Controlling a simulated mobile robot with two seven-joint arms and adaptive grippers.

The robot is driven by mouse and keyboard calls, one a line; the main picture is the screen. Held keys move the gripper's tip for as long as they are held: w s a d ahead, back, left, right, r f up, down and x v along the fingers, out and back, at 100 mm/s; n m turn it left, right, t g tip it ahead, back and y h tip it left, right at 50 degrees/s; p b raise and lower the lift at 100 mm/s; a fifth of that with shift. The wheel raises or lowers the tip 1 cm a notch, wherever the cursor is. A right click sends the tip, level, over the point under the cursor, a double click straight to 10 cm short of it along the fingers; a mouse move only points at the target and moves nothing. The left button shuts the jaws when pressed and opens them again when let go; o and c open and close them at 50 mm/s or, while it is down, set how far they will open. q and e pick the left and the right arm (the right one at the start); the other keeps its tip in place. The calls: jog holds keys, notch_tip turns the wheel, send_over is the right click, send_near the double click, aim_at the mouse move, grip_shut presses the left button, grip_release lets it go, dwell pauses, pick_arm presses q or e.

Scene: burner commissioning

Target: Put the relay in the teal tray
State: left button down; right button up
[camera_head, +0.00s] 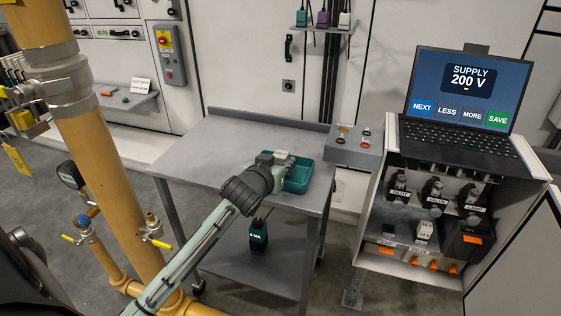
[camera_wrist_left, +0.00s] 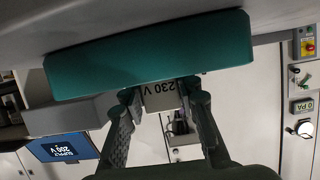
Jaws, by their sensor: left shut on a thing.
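The relay is close to the tray wall. I cannot tell whether it touches the tray's floor. My right gripper is not in view.
A laptop (camera_head: 465,90) showing SUPPLY 200 V stands on an open cabinet (camera_head: 372,240) with plugged modules at right. A grey button box (camera_head: 353,147) is right of the tray. A yellow pipe (camera_head: 105,160) rises at left. The table's left part (camera_head: 205,150) is clear.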

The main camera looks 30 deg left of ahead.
pick_arm(q)
jog(key=shift+f, duration=0.1)
jog(key=c, duration=1.5)
grip_release()
jog(key=shift+c, duration=0.2)
jog(key=o, duration=0.4)
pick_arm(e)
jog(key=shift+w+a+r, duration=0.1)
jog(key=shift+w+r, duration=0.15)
pick_arm(q)
jog(key=shift+s, duration=0.1)
jog(key=v, duration=1.2)
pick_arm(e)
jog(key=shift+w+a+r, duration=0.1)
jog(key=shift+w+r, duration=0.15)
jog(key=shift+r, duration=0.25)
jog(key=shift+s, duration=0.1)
